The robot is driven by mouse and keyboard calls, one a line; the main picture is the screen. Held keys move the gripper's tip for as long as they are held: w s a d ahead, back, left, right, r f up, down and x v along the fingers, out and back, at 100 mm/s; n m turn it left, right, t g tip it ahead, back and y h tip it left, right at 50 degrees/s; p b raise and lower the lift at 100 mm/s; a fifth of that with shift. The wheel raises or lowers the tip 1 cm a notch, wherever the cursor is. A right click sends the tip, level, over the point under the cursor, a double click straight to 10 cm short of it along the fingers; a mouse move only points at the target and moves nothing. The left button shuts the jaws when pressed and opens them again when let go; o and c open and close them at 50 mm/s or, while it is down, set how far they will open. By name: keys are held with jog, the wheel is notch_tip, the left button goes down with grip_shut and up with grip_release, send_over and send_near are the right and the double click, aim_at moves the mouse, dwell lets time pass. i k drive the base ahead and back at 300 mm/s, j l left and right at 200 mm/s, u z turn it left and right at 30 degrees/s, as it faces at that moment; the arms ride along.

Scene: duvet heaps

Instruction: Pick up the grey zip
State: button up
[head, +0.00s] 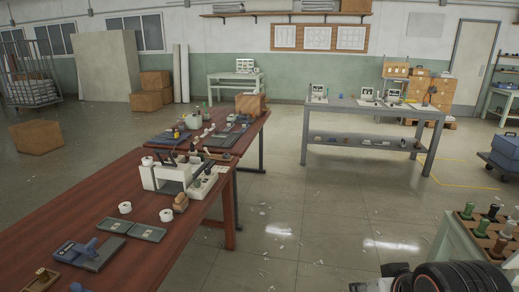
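I cannot make out a grey zip for certain; the small things on the tables are too small to tell apart. A long red-brown table (110,245) runs from the lower left towards the middle. On it stands a white sewing machine (168,175). In front of the machine lie white rolls (166,215) and a flat grey-green tray (147,232). A blue-grey tool on a plate (90,255) lies nearer to me. A black and grey part of my arm shows at the bottom right; my gripper itself does not show.
A grey metal table (372,112) with small devices stands at the back right. A pale green cabinet (450,250) with several spools on top is at the right edge. Cardboard boxes (38,136) stand at the left. The floor between the tables is clear apart from scraps.

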aim_at(226, 129)
jog(key=i, duration=4.3)
jog(key=i+l+u, duration=0.15)
jog(key=i+u, duration=0.25)
jog(key=i, duration=0.2)
jog(key=i+l+u, duration=0.35)
jog(key=i, duration=0.25)
jog(key=i+l+u, duration=0.4)
jog(key=i+l, duration=0.05)
jog(key=i, duration=0.1)
